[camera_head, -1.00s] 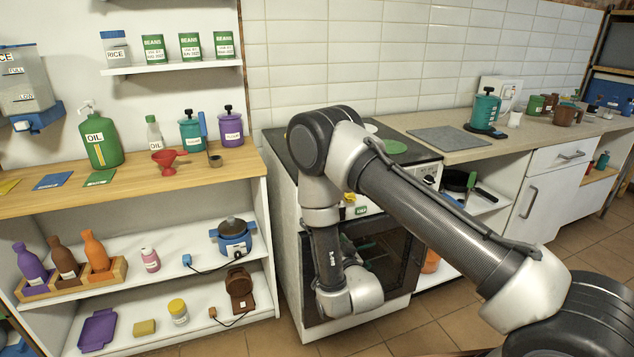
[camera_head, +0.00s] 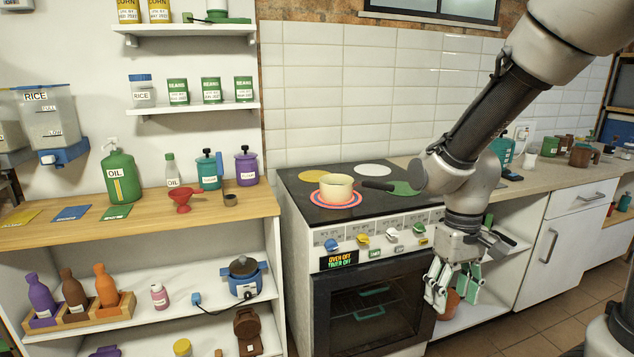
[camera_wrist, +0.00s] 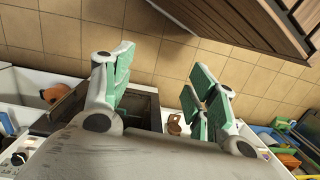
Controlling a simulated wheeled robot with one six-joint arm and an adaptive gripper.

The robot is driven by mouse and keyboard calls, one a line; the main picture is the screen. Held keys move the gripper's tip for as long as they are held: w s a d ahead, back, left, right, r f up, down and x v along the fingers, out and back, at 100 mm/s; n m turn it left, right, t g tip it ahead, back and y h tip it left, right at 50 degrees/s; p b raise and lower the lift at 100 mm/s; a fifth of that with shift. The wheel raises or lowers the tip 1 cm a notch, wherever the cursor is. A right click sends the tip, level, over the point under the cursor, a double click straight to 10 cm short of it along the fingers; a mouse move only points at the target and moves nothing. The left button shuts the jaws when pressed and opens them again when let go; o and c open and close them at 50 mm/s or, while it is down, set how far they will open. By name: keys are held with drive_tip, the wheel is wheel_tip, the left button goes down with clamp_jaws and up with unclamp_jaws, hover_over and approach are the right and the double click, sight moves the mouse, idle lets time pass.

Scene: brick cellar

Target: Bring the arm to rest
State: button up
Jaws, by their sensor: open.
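My gripper (camera_head: 456,287) hangs with its fingers down in front of the stove's right side. It is open, with nothing between its green-padded fingers. The wrist view shows the same spread fingers (camera_wrist: 160,92) with the tiled floor beyond them. My arm comes in from the upper right of the head view and bends down to the gripper. It hides part of the counter and the shelf right of the stove.
The stove (camera_head: 372,300) carries a cream pan (camera_head: 336,188) on a red-ringed burner; its knobs face my gripper. An orange pot (camera_head: 447,303) sits behind my gripper. Floor at lower right is free.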

drive_tip(key=s+d+r+m+t, duration=0.1)
drive_tip(key=s+d+r+t, duration=0.2)
drive_tip(key=r, duration=0.5)
drive_tip(key=s+d+r+m+t, duration=0.2)
drive_tip(key=s+d+r, duration=0.3)
drive_tip(key=d+r, duration=0.2)
drive_tip(key=shift+d+r+t, duration=0.15)
drive_tip(key=shift+r+t, duration=0.25)
drive_tip(key=shift+r, duration=0.1)
